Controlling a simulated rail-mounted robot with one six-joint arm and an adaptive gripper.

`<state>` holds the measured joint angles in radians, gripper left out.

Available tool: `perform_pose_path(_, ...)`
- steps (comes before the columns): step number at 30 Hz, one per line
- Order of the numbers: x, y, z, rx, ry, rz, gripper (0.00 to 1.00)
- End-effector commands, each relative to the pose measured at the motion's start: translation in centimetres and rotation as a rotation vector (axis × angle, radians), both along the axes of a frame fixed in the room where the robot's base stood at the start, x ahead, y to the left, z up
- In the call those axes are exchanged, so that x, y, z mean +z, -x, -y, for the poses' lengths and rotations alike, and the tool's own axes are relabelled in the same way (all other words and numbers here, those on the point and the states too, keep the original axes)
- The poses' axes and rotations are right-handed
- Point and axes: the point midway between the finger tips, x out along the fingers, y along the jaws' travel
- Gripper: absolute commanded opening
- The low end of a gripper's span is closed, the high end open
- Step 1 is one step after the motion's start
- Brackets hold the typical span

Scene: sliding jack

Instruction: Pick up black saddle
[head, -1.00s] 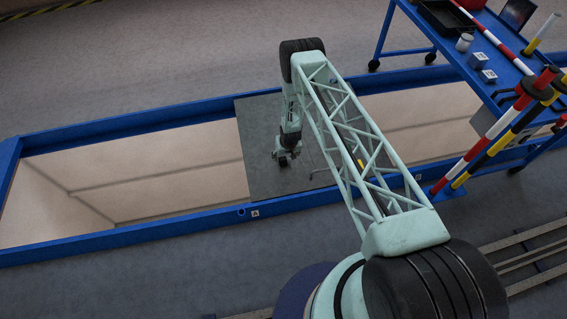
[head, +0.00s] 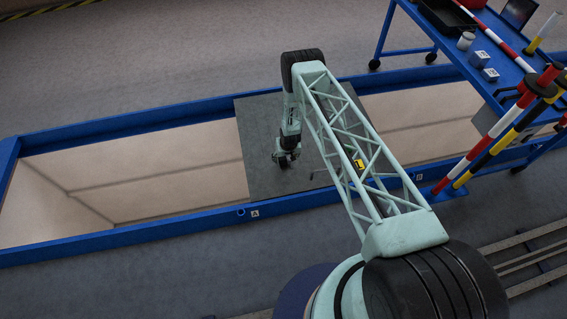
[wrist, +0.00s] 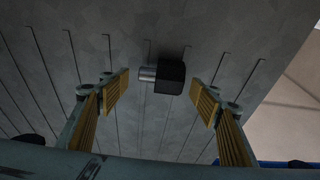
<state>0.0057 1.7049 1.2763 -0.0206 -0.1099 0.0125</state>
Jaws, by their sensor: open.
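The black saddle appears to be the small black block (wrist: 170,77) with a short metal cylinder on its left side, seen in the wrist view on a grey grooved plate (wrist: 110,45). My gripper (wrist: 161,97) is open and empty. Its yellow-padded fingers stand left and right of the block in that view, with the block a little beyond the tips and no contact visible. In the head view my gripper (head: 284,160) hangs low over the grey plate (head: 262,185); I cannot make out the saddle there.
The plate spans a blue-framed pit (head: 140,185) with pale openings on both sides. A small yellow item (head: 358,164) shows through my arm's lattice. A blue cart (head: 470,70) and striped poles (head: 490,140) stand at the right.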

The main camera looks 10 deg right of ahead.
Motion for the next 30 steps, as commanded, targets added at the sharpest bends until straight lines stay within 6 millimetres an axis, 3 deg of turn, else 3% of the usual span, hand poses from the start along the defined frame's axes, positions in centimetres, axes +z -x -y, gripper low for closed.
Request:
perform_pose_path(6,-1.22,-0.38,-0.02,0.001,0.0,0.001,0.58)
perform_pose_path(23,-1.21,-0.39,-0.02,0.0,0.0,0.001,0.58)
perform_pose_path(30,-1.21,-0.39,-0.02,0.0,0.0,0.001,0.36)
